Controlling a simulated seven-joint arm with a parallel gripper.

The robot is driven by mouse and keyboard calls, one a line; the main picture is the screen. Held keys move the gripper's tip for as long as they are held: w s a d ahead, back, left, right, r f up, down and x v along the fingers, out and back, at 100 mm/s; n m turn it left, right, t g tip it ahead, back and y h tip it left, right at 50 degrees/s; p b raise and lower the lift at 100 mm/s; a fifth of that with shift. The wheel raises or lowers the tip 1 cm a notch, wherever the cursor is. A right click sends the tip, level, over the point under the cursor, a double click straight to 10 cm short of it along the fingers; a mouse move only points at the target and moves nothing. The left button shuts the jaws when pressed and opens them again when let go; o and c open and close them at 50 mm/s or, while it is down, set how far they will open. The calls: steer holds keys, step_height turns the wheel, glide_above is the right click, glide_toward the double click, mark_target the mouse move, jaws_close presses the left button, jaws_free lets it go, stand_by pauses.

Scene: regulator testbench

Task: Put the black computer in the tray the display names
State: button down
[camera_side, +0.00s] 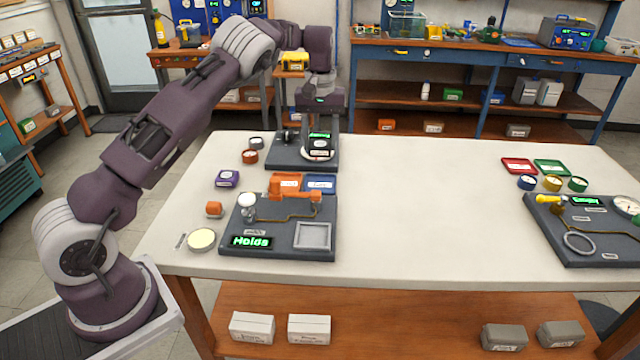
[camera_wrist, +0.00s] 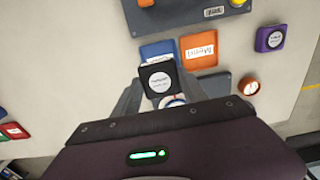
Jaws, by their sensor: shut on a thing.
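The black computer (camera_wrist: 158,82) is a dark block with a white round label on top. In the wrist view it sits between the fingers of my gripper (camera_wrist: 160,95), which is shut on it. In the side view my gripper (camera_side: 322,122) is low over the far dark station (camera_side: 278,158), where a black block with small green lettering shows; whether that is the computer is unclear. An orange tray (camera_side: 284,182) and a blue tray (camera_side: 320,183) lie between this station and the near one. A display (camera_side: 252,241) on the near station reads "Holds" in green.
The table's middle is clear.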

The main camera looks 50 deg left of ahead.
mark_target(320, 185)
step_height(320, 185, down, 10)
steer(key=shift+w+a+f, duration=0.1)
steer(key=shift+f, duration=0.1)
steer(key=c, duration=0.6)
jaws_free()
